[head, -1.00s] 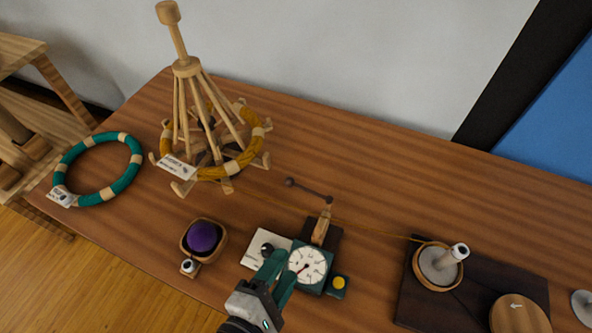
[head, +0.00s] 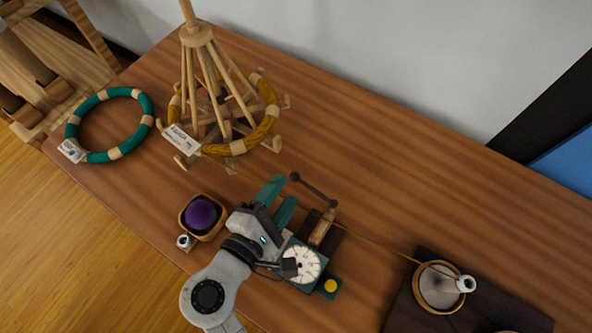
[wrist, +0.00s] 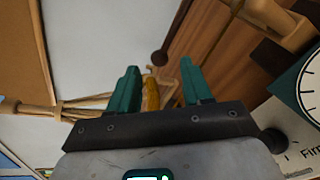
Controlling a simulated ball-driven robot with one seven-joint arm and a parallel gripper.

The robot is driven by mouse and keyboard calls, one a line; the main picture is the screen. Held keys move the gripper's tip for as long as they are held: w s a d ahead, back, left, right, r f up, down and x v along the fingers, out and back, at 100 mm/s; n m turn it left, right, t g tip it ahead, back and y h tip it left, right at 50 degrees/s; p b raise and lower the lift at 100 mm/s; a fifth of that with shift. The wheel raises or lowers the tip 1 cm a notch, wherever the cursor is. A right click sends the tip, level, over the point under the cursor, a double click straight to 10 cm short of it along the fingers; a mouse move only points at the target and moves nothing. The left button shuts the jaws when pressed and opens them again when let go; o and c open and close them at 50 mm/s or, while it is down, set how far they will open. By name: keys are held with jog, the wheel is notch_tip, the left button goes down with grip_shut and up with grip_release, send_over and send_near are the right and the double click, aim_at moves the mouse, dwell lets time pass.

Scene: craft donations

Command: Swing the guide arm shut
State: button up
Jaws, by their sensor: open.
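The guide arm (head: 313,190) is a thin dark rod with a ball at its free end. It slants up and left from a wooden block (head: 322,228) behind the teal dial meter (head: 303,262). My gripper (head: 284,190) is open and empty, its teal fingers just left of the ball end, with no contact clear in the head view. In the wrist view the dark ball (wrist: 160,58) shows just beyond and between the fingertips (wrist: 160,66). My wrist hides the left part of the meter and its pale plate.
A wooden yarn swift (head: 205,90) with a mustard skein stands behind left; a teal skein (head: 142,147) lies beside it. A purple ball in a wooden bowl (head: 182,222) is close left. The table behind the arm is clear.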

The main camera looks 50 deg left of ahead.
aim_at(292, 181)
jog(key=x, duration=0.5)
jog(key=shift+w+a+f, duration=0.1)
jog(key=shift+w+f, duration=0.05)
jog(key=shift+w, duration=0.15)
grip_shut()
dwell(0.4)
